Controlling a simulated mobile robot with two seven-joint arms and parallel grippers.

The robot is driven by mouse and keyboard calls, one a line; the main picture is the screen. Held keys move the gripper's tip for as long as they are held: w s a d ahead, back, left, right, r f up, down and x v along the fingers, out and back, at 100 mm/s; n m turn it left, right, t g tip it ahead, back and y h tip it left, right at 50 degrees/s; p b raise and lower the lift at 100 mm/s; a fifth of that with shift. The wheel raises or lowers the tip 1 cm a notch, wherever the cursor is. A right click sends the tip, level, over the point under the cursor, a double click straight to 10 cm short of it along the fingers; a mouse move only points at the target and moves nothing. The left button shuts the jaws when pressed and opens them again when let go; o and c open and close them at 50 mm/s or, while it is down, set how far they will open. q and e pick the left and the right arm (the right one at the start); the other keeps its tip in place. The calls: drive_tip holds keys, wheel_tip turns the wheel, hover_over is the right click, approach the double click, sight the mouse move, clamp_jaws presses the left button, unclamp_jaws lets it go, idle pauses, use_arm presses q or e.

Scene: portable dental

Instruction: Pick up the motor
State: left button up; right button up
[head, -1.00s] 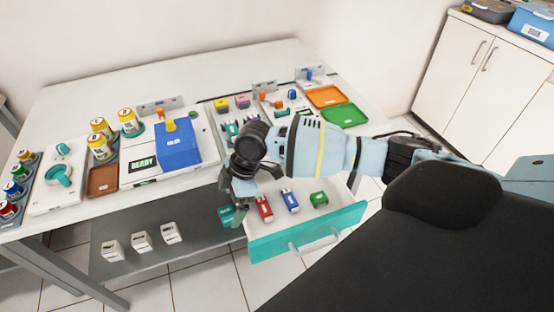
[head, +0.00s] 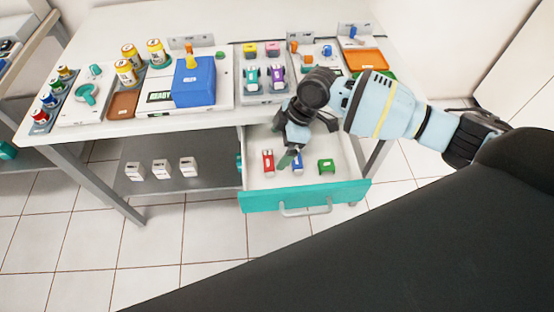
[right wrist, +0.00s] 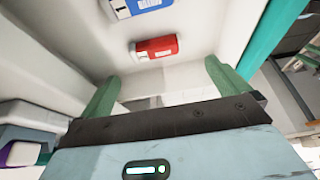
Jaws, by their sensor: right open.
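An open drawer (head: 255,202) with a teal front holds a red piece (head: 268,162), a blue piece (head: 297,162) and a green piece (head: 326,166). I cannot tell which piece, if any, is the motor. My right gripper (head: 289,158) is over the drawer, pointing down, close to the blue piece in the head view. In the right wrist view its green fingers (right wrist: 160,80) are apart with nothing between them. The red piece (right wrist: 157,47) lies beyond them, and the blue piece (right wrist: 136,6) is at the top edge. My left gripper is not in view.
Several white boxes (head: 161,168) stand on the grey shelf at the left. The tiled floor in front is clear.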

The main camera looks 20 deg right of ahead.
sight(269, 159)
drive_tip(key=shift+x, duration=1.35)
drive_tip(key=shift+w+d+b+x, duration=0.1)
drive_tip(key=shift+d+b+x, duration=0.1)
drive_tip(key=shift+x, duration=1.1)
drive_tip(key=shift+w+d+b+x, duration=0.1)
drive_tip(key=shift+w+b+x, duration=0.05)
drive_tip(key=shift+x, duration=1.15)
drive_tip(key=c, duration=0.9)
